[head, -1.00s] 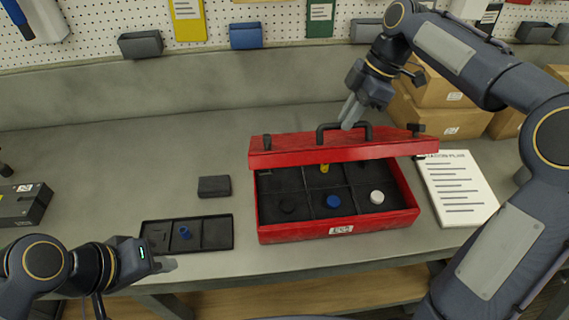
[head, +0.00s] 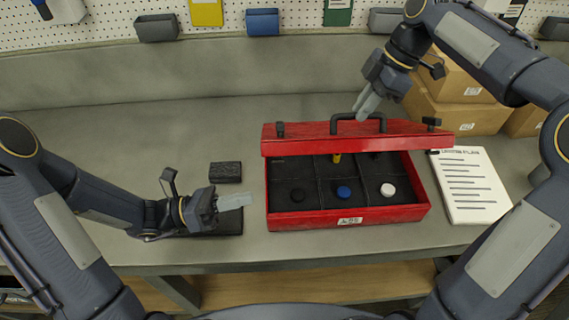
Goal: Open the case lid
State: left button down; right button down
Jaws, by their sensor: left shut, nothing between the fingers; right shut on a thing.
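The red case (head: 345,218) stands on the table, with its red lid (head: 415,137) tilted up above the dark compartments. A black handle (head: 357,117) is on the lid. My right gripper (head: 364,108) is shut on the lid handle. In the compartments sit a black knob (head: 297,195), a blue knob (head: 344,192), a white knob (head: 388,190) and a yellow piece (head: 336,158), partly hidden by the lid. My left gripper (head: 248,201) is shut and empty, just left of the case's front left corner.
A black tray (head: 228,222) lies mostly hidden under my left gripper. A dark block (head: 225,172) lies left of the case. A printed sheet (head: 470,186) lies to the right, with cardboard boxes (head: 460,117) behind. The back left table is clear.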

jog(key=shift+w+d+f, duration=0.1)
jog(key=shift+w+f, duration=0.1)
jog(key=shift+f, duration=0.1)
pick_arm(q)
jog(key=w+d+r+n+t, duration=0.1)
jog(key=w+d+r, duration=0.3)
jog(key=d, duration=0.5)
jog(key=shift+w+d+r+n, duration=0.25)
jog(key=shift+w+n, duration=0.15)
jog(key=shift+w, duration=0.15)
